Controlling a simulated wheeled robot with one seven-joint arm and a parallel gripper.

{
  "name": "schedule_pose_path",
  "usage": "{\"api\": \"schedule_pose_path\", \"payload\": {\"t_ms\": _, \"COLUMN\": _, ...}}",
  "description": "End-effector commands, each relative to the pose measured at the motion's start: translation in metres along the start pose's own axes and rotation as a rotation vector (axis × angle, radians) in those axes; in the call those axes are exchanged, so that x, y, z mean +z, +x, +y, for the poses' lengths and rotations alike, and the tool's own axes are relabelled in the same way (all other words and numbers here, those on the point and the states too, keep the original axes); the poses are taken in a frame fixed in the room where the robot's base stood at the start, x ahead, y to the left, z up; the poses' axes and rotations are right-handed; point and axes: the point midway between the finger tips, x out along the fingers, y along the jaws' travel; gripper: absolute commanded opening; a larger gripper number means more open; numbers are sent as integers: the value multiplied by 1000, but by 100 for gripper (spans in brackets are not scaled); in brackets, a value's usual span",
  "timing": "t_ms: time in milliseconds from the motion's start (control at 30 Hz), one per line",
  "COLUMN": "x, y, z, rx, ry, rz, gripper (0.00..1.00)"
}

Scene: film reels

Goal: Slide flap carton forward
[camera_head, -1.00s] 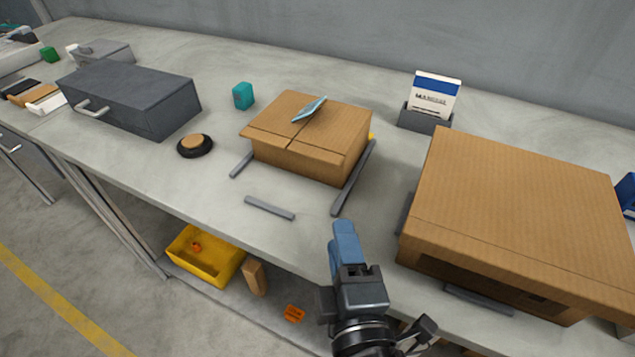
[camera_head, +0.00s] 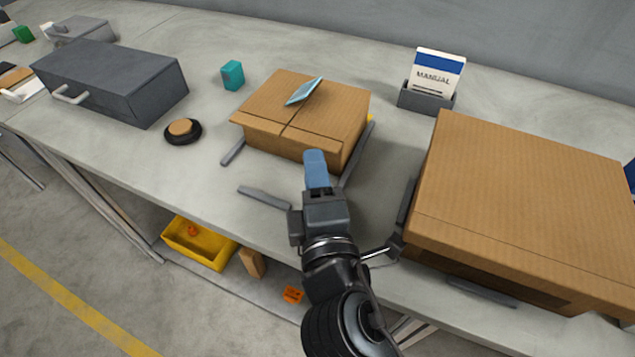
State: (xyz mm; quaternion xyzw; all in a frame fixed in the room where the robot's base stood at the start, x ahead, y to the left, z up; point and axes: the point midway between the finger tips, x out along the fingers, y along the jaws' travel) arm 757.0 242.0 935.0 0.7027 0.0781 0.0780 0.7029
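The flap carton (camera_head: 300,118) is a small brown cardboard box on the grey workbench, with its top flaps lying nearly flat. A light-blue flat piece (camera_head: 304,91) lies tilted on its top. My gripper (camera_head: 316,158) is just in front of the carton's front right part and overlaps its lower front face in the view. I cannot tell whether it touches the carton. Its blue fingertips appear as one piece, so I cannot see a gap between them.
Grey strips (camera_head: 264,197) lie around the carton on the bench. A large cardboard box (camera_head: 520,190) stands at right, and a manual holder (camera_head: 427,98) behind.

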Motion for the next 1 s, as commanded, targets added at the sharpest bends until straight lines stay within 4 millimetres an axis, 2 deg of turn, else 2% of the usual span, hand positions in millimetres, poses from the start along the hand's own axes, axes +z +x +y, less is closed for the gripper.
{"api": "schedule_pose_path", "payload": {"t_ms": 100, "x": 0, "y": 19, "z": 2, "rx": 2, "ry": -1, "rz": -2, "gripper": 38}}
{"api": "schedule_pose_path", "payload": {"t_ms": 333, "x": 1, "y": 46, "z": 1, "rx": 0, "ry": 0, "rz": -2, "gripper": 38}}
{"api": "schedule_pose_path", "payload": {"t_ms": 500, "x": 1, "y": 52, "z": 1, "rx": 0, "ry": 0, "rz": -1, "gripper": 38}}
{"api": "schedule_pose_path", "payload": {"t_ms": 767, "x": 1, "y": 53, "z": 0, "rx": 0, "ry": 0, "rz": -1, "gripper": 38}}
{"api": "schedule_pose_path", "payload": {"t_ms": 1000, "x": 0, "y": 53, "z": 0, "rx": 0, "ry": 0, "rz": -1, "gripper": 16}}
